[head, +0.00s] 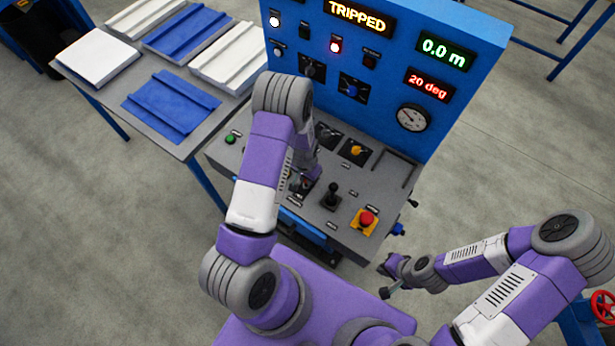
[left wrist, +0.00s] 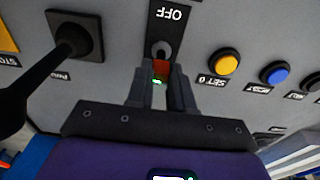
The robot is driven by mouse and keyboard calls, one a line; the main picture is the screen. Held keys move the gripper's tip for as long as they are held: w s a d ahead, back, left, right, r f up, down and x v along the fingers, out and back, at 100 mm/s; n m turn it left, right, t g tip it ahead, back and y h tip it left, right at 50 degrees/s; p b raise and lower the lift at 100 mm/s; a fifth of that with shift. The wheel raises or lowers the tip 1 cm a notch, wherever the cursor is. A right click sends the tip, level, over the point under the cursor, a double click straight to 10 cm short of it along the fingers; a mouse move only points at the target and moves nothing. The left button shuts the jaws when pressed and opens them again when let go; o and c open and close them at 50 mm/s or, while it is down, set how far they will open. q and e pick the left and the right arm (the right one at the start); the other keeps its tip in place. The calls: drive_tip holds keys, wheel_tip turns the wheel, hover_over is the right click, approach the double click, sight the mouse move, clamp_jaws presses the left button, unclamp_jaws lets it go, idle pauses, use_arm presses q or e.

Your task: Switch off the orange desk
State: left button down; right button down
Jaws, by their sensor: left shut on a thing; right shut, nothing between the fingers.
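The control desk has a grey sloping top (head: 262,165) and a blue upright panel (head: 470,25); its body does not look orange. In the left wrist view, a round switch (left wrist: 161,49) sits on a black plate, below an upside-down "OFF" label (left wrist: 170,14). My left gripper (left wrist: 160,84) is shut on a small orange-red piece (left wrist: 162,69) at this switch. In the head view my left arm partly hides that spot. My right gripper (head: 386,292) is shut and empty, low beside the desk's right front corner.
A black joystick (head: 331,195) and a red mushroom button (head: 367,217) stand right of the left gripper. Yellow (left wrist: 228,62) and blue (left wrist: 275,73) buttons are close by. The lit display reads "TRIPPED" (head: 358,14). A table (head: 195,142) with panels stands left.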

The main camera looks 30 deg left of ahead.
use_arm(q)
drive_tip(key=s+t+b, duration=0.1)
drive_tip(key=b, duration=0.1)
drive_tip(key=s+t+b, duration=0.1)
drive_tip(key=t+b, duration=0.1)
drive_tip(key=b, duration=0.1)
drive_tip(key=shift+a+f, duration=0.1)
drive_tip(key=shift+f, duration=0.25)
drive_tip(key=shift+s+r+t+b, duration=0.1)
drive_tip(key=shift+r+t+b, duration=0.05)
drive_tip(key=shift+t+b, duration=0.45)
drive_tip(key=c, duration=1)
unclamp_jaws()
drive_tip(key=shift+r, duration=0.1)
drive_tip(key=p+v, duration=0.1)
drive_tip(key=v, duration=0.6)
drive_tip(key=shift+r, duration=0.3)
drive_tip(key=shift+s+a, duration=0.1)
drive_tip(key=shift+s, duration=0.05)
